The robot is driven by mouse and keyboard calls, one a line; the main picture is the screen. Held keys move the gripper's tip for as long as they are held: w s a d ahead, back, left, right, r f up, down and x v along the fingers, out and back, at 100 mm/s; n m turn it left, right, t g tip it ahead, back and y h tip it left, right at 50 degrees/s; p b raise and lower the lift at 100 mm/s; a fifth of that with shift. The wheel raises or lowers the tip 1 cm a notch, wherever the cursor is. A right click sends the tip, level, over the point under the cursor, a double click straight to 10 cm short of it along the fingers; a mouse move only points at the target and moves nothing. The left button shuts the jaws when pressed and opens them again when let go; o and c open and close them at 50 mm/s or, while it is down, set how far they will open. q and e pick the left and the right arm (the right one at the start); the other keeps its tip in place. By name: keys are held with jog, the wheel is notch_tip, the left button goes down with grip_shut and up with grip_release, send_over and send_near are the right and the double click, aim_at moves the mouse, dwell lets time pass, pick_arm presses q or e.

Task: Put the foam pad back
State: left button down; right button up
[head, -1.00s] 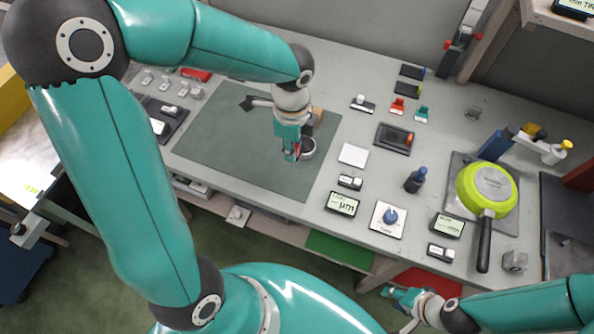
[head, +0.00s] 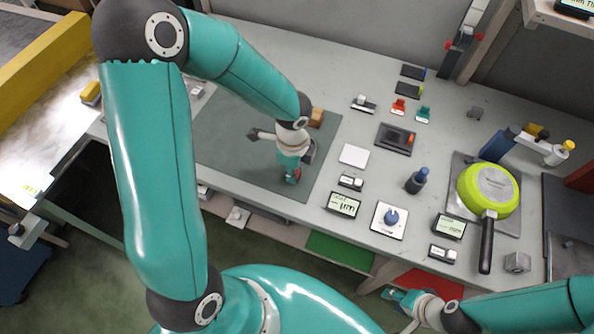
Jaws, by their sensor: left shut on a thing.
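My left gripper (head: 291,176) is low over the front right part of the green mat (head: 230,150). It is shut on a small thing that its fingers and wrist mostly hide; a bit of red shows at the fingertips. I cannot tell whether this is the foam pad. A pale square pad (head: 354,155) lies flat on the bench to the right of the mat, apart from the gripper. My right gripper (head: 400,303) is low at the bottom, in front of the bench; its jaw opening is unclear.
A brown block (head: 316,117) stands at the mat's back right edge. A dark tray (head: 395,138), a dark blue bottle (head: 416,181), a knob plate (head: 389,220) and a display (head: 343,205) stand to the right. A green pan (head: 487,190) lies further right. Much of the mat is clear.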

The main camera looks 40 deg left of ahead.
pick_arm(q)
jog(key=shift+f, duration=0.15)
jog(key=c, duration=1.1)
grip_release()
jog(key=shift+o, duration=0.2)
notch_tip(320, 180, up, 12)
jog(key=shift+p, duration=0.45)
